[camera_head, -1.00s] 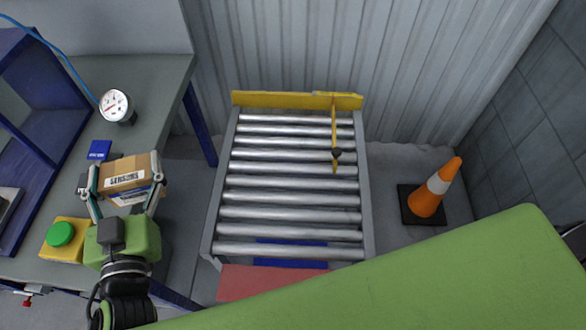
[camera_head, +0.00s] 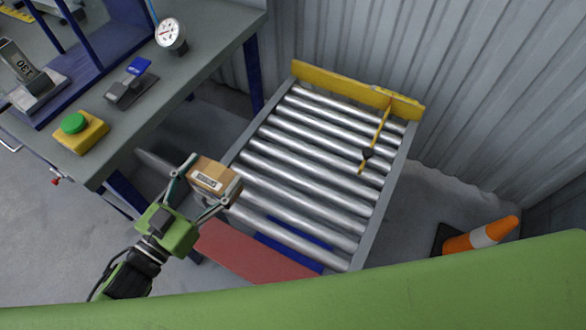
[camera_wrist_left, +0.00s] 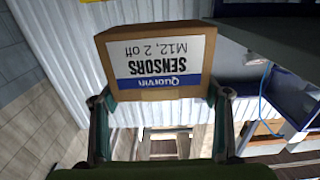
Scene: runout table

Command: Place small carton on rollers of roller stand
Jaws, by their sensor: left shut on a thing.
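The small brown carton (camera_head: 214,176) is between the fingers of my left gripper (camera_head: 203,188), which is shut on it. In the left wrist view the carton (camera_wrist_left: 155,62) shows a white and blue label reading "SENSORS", upside down. In the head view the gripper and carton are at the left side of the roller stand (camera_head: 392,182), by the near left end of its rollers (camera_head: 312,172). The carton hides part of the stand's left rail. I cannot tell its exact height over the rail. My right gripper is not in view.
A yellow stop plate (camera_head: 340,82) closes the stand's far end, and a yellow bar (camera_head: 377,138) with a black knob lies over the right rollers. A workbench (camera_head: 200,70) with a gauge (camera_head: 171,35) and green button (camera_head: 73,123) is at left.

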